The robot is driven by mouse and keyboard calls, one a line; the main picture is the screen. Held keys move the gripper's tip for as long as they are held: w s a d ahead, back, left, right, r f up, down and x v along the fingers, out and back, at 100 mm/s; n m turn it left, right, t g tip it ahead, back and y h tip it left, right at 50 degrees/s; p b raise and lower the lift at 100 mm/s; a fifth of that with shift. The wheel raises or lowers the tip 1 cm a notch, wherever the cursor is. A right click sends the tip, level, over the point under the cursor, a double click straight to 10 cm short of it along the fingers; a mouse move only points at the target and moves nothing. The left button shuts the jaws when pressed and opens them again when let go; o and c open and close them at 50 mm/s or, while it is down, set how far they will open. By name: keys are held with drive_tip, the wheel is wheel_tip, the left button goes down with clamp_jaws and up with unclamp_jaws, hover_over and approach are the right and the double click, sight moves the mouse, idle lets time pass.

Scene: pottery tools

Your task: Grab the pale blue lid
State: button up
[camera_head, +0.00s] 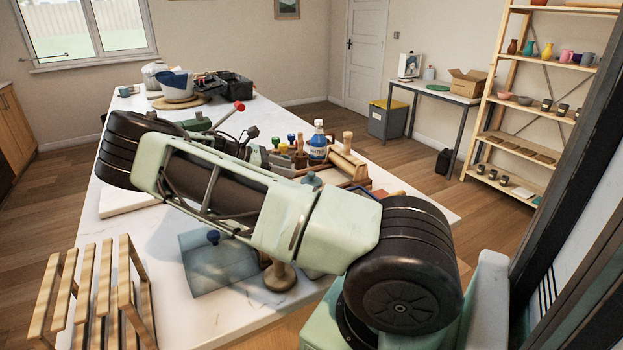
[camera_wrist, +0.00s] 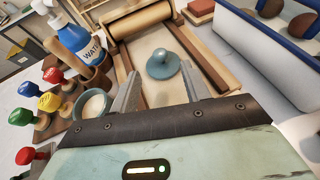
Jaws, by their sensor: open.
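The pale blue lid (camera_wrist: 163,66) is a small round disc with a rounded knob on top. In the wrist view it lies on a flat beige board between two wooden rails. My gripper (camera_wrist: 162,90) is open, with a grey finger to the left and right of the picture's middle. The lid shows just beyond the fingertips, roughly centred between them, and nothing is held. In the head view a small blue-grey knobbed shape (camera_head: 312,178), likely the lid, shows just above my arm, which hides much of the area around it.
A wooden rolling pin (camera_wrist: 140,20) lies across the rails' far end. Left are a blue-and-white water bottle (camera_wrist: 80,42), a small cup (camera_wrist: 92,105) and several coloured-handled stamps (camera_wrist: 50,102). A white-and-blue tray (camera_wrist: 262,50) stands right, near a reddish block (camera_wrist: 201,10).

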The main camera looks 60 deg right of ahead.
sight(312, 173)
drive_tip(key=p+x, duration=0.1)
drive_tip(key=x, duration=0.4)
drive_tip(key=shift+s+d+f, duration=0.1)
drive_tip(key=shift+s+d, duration=0.05)
drive_tip(key=shift+s, duration=0.05)
drive_tip(key=p+x, duration=0.2)
drive_tip(key=x, duration=0.2)
drive_tip(key=shift+d, duration=0.15)
drive_tip(key=shift+s+d+f, duration=0.2)
drive_tip(key=shift+s+d, duration=0.05)
clamp_jaws()
